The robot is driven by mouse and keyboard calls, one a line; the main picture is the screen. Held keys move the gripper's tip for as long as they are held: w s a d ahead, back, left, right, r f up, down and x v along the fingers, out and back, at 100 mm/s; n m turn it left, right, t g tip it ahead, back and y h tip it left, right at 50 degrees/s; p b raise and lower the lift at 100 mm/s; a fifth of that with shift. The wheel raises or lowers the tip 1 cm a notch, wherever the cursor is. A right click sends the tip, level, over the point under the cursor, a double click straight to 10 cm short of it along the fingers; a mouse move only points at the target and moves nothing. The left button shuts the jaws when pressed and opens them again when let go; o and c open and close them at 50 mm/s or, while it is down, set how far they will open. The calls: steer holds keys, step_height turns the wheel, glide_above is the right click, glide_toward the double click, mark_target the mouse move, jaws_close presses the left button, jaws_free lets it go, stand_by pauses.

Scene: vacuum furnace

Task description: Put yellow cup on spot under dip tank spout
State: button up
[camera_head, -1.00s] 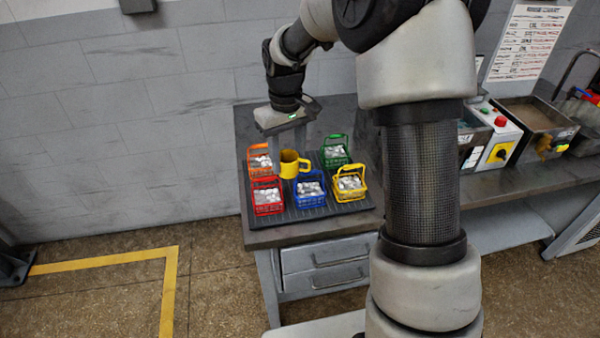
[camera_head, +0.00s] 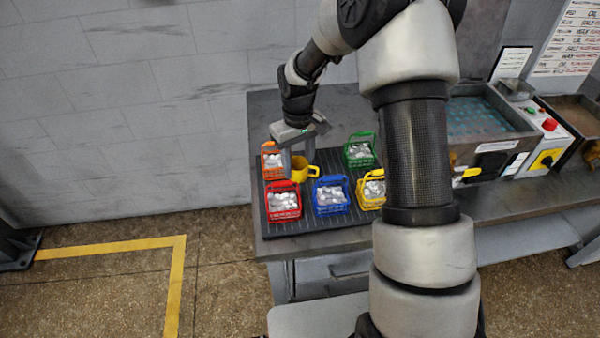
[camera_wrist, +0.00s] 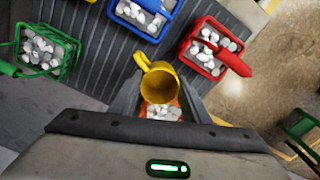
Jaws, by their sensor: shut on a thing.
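The yellow cup (camera_head: 303,170) is held among the baskets on the dark ribbed mat; its handle points right in the head view. In the wrist view the cup (camera_wrist: 160,86) is between the fingers, its opening visible and its handle toward the upper left. My gripper (camera_head: 299,168) is shut on the cup; in the wrist view it also shows (camera_wrist: 160,92). I cannot tell if the cup is clear of the mat. A dip tank (camera_head: 487,125) stands to the right on the bench, partly behind my arm. Its spout is hidden or unclear, as is the spot under it.
Baskets of pale pieces stand around the cup: orange (camera_head: 271,168), red (camera_head: 284,205), blue (camera_head: 331,198), green (camera_head: 359,153) and yellow (camera_head: 369,192). A control box (camera_head: 545,150) with a red button is right of the tank. The bench left of the mat is narrow.

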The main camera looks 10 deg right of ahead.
mark_target(298, 173)
steer(key=shift+f, duration=1.95)
steer(key=o, duration=1.2)
steer(key=shift+c, duration=0.2)
